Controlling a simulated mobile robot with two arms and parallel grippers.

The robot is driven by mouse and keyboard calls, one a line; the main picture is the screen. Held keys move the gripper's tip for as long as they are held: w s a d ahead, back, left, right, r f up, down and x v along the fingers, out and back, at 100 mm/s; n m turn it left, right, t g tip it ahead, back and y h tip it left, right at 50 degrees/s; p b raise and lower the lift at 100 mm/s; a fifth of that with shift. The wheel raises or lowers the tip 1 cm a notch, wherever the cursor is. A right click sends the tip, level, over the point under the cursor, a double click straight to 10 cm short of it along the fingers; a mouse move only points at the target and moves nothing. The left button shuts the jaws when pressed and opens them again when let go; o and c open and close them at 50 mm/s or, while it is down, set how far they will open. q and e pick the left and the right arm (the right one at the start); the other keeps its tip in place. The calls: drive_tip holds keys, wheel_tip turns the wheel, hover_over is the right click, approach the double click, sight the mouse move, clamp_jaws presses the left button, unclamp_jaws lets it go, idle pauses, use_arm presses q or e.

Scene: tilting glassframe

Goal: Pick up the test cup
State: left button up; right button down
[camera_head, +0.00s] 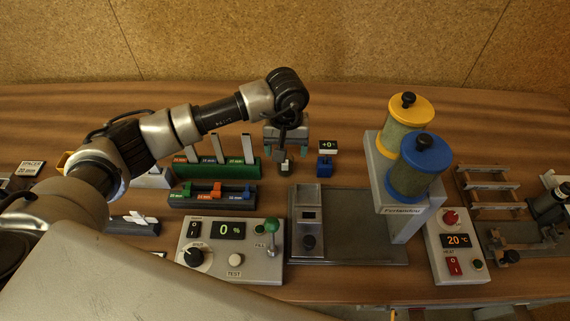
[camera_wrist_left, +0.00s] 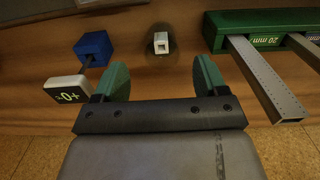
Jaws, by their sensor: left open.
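What looks like the test cup is a small, dark, see-through round vessel with a pale square piece in it (camera_wrist_left: 161,41). In the head view it (camera_head: 285,168) stands on the wooden table just below my left gripper (camera_head: 286,152). In the left wrist view the two green fingers of my left gripper (camera_wrist_left: 162,76) are spread wide, with nothing between them. The cup shows beyond the fingertips, roughly centred between them and apart from both. My right gripper is not in view.
A blue block with a "+0" display (camera_head: 325,166) stands close right of the cup. A green rack with upright bars (camera_head: 228,169) is close left.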

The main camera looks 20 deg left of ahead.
sight(285, 165)
use_arm(q)
drive_tip(key=shift+f+p, duration=0.4)
drive_tip(key=shift+f, duration=0.25)
wheel_tip(285, 165, down, 4)
drive_tip(key=shift+s+a+r+p, duration=0.1)
drive_tip(key=shift+r+p, duration=0.1)
drive_tip(key=shift+p, duration=0.55)
drive_tip(key=shift+f, duration=0.4)
drive_tip(key=shift+c, duration=0.5)
